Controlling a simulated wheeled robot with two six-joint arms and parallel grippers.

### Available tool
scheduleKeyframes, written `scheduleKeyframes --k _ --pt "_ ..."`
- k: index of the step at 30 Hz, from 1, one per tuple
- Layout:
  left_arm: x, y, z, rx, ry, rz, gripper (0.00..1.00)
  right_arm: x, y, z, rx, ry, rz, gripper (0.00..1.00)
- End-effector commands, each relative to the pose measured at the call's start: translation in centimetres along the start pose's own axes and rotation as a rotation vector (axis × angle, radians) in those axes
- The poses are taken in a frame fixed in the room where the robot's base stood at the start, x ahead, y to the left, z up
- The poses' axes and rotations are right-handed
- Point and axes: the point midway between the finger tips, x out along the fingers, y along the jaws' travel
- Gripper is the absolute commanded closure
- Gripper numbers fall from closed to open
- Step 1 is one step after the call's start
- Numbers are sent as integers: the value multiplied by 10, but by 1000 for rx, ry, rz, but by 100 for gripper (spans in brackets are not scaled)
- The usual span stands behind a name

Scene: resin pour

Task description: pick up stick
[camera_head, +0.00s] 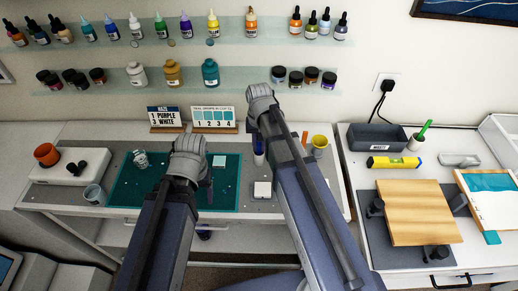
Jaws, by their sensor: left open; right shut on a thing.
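My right gripper (262,105) is raised over the back of the work table, below the lower shelf. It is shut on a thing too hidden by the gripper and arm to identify. No stick can be clearly made out. My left gripper (205,190) is low over the teal mat (135,192). Its wrist hides most of its fingers; it is open, with nothing seen in it.
Two cards (214,119) stand behind the mat. Bottle shelves (225,73) run above. A wooden board (416,212) lies on the right bench.

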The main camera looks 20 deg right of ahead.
Motion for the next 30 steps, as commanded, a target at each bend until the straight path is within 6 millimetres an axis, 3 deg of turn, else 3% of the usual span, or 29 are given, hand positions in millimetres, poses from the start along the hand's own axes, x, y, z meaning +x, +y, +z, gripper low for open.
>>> scheduleKeyframes --k 3,21,30 --pt "0 0 0 0 0 0 29 0 0 0 0 0 0 100" --pt "-1 0 0 0 0 0 29 -1 0 0 0 0 0 100" --pt "-24 -2 1 1 0 0 29 -24 0 0 0 0 0 100"
